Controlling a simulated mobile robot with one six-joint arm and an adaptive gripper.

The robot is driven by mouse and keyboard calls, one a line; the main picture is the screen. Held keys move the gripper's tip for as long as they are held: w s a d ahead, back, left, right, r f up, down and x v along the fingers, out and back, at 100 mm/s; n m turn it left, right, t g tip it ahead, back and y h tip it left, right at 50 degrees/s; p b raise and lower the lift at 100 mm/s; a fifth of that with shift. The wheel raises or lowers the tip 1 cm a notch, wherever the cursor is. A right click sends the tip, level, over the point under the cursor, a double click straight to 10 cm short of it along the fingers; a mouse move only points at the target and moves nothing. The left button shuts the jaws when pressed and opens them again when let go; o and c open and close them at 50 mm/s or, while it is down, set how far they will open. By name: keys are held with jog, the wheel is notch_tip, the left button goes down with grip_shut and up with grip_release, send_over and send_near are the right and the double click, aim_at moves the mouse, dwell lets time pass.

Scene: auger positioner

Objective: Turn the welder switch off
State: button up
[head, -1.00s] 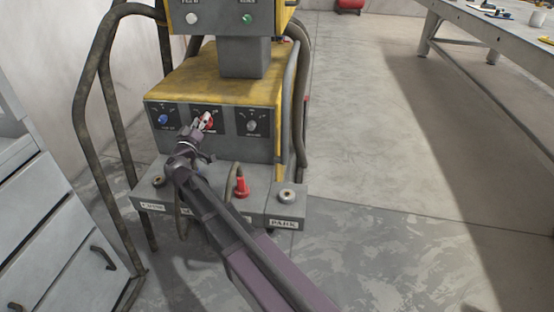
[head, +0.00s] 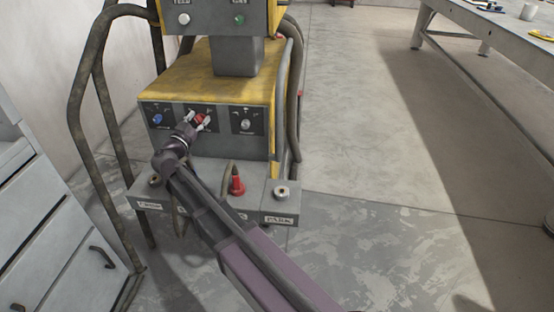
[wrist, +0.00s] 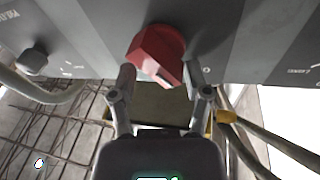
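The welder (head: 205,84) is a yellow and grey cabinet with a dark front panel. The red switch knob (head: 200,118) sits in the middle of that panel, and it fills the top centre of the wrist view (wrist: 158,48). My gripper (head: 195,121) is at the knob, with its fingers apart. In the wrist view my gripper (wrist: 158,76) has one finger on each side of the knob's lower end. I cannot tell whether the fingers touch it. The switch markings are partly hidden or too small to read.
A blue knob (head: 157,119) is left of the red one and a grey knob (head: 246,124) right of it. Below is a ledge with a red plug (head: 237,186) and a PARK label (head: 279,219). A bent pipe frame (head: 78,120) stands left.

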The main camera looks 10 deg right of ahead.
jog(key=m, duration=0.2)
jog(key=m+g+p, duration=0.1)
jog(key=m, duration=0.1)
jog(key=d+m+p, duration=0.1)
jog(key=m, duration=0.2)
jog(key=shift+s+g, duration=0.2)
jog(key=shift+g, duration=0.2)
jog(key=v, duration=1.4)
jog(key=s+d+f+n+g+y+p, duration=0.1)
jog(key=s+d+n+g+y+p, duration=0.1)
jog(key=d, duration=0.7)
jog(key=s+d+f+n+g+y+p, duration=0.1)
jog(key=s+d+n+g+y+p, duration=0.1)
jog(key=s+d+n+g+p, duration=0.2)
jog(key=s+d+f+n+g+y+p, duration=0.1)
jog(key=d+g+p, duration=0.6)
jog(key=d, duration=0.7)
jog(key=s+n+y, duration=0.1)
jog(key=s+n, duration=0.1)
jog(key=n, duration=0.1)
jog(key=shift+s+d+f+n+p, duration=0.25)
jog(key=shift+d+f+n+p, duration=0.05)
jog(key=shift+d+p, duration=0.1)
jog(key=shift+s+d+y, duration=0.1)
jog(key=shift+y, duration=0.2)
